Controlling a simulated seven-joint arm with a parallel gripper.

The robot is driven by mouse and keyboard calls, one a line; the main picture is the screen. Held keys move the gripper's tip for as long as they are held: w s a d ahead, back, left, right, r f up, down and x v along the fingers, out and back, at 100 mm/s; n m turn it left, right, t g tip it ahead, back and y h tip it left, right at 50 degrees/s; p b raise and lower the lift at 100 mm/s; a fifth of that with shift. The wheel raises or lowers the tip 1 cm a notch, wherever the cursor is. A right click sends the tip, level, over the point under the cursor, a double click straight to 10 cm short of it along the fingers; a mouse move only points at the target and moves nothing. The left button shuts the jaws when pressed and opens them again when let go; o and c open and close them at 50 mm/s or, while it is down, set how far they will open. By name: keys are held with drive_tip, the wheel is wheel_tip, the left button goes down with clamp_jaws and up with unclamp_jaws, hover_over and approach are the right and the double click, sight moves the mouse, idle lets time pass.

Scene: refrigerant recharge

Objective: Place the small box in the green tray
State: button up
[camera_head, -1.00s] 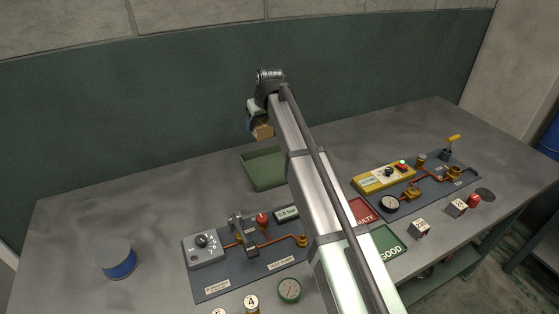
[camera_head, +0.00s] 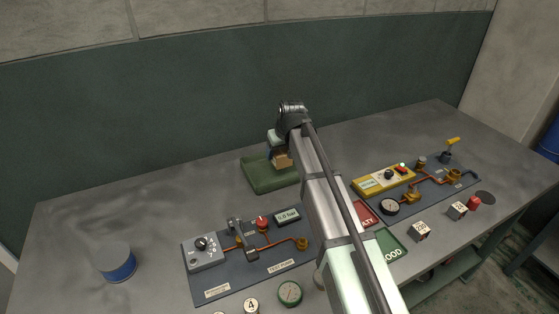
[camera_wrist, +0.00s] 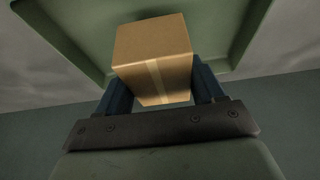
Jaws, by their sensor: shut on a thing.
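The small box (camera_wrist: 154,52) is brown cardboard with a pale tape strip. My gripper (camera_wrist: 160,88) is shut on it, with a dark blue finger on each side. The green tray (camera_wrist: 240,40) lies behind the box in the wrist view, its raised rim around it. In the head view the green tray (camera_head: 258,180) is at the back middle of the table, and the small box (camera_head: 283,160) is over its right part. My arm hides the tray's right end. I cannot tell whether the box touches the tray floor.
A panel with gauges and copper pipe (camera_head: 225,280) lies in front of the tray. A second panel (camera_head: 432,192) is to the right, near a red tray (camera_head: 362,211) and a green GOOD tray (camera_head: 389,243). A blue and grey can (camera_head: 117,263) stands at left. The table's back left is clear.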

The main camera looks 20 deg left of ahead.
drive_tip(key=shift+f, duration=1.95)
drive_tip(key=shift+f, duration=0.1)
drive_tip(key=o, duration=1.1)
drive_tip(key=v, duration=1.2)
